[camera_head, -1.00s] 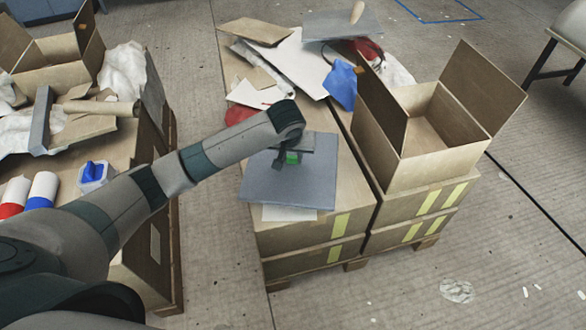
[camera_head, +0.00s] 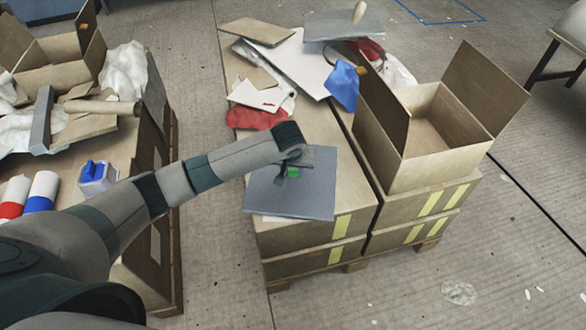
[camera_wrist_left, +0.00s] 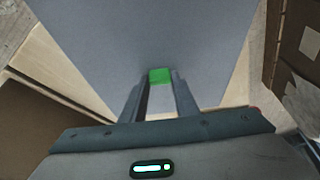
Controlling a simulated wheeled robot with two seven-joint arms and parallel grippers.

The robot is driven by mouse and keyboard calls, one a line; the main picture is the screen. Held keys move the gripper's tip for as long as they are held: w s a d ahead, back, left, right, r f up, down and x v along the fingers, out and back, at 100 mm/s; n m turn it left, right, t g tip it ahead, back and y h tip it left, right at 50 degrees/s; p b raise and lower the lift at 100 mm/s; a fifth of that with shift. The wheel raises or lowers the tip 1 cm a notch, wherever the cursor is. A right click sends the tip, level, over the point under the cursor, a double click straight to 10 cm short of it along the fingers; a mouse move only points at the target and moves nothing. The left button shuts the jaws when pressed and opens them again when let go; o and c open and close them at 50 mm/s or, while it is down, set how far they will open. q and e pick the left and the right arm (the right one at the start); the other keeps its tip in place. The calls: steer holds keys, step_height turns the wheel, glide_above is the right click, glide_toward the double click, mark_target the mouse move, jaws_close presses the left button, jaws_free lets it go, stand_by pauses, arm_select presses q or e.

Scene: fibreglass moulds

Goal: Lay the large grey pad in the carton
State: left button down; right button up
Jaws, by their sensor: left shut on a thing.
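The large grey pad (camera_head: 270,192) is a flat square over the near end of the middle stack of boxes in the head view. It has a green tab, seen between the fingers in the wrist view (camera_wrist_left: 159,76). My left gripper (camera_head: 294,175) is above the pad and shut on its green tab. In the wrist view the pad (camera_wrist_left: 150,35) spreads out beyond the fingers. I cannot tell how far the pad is off the box top. The carton (camera_head: 455,133) stands open and empty to the right, flaps raised, on another stack. My right gripper is not in view.
A blue cloth (camera_head: 342,86), a red cloth (camera_head: 259,116), white sheets (camera_head: 297,60) and a grey board with a handle (camera_head: 340,26) lie farther back. The carton's left flap (camera_head: 382,107) rises between pad and carton. Another open carton (camera_head: 52,75) stands at left.

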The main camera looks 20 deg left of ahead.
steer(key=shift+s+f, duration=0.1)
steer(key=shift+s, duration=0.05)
arm_select(q)
steer(key=c, duration=1.4)
jaws_free()
steer(key=shift+f, duration=0.1)
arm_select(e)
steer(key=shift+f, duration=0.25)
arm_select(q)
steer(key=shift+r, duration=0.25)
steer(key=p+v, duration=0.1)
steer(key=v, duration=1)
steer(key=shift+s+r+p, duration=0.2)
steer(key=shift+r+p, duration=0.1)
steer(key=shift+r, duration=0.05)
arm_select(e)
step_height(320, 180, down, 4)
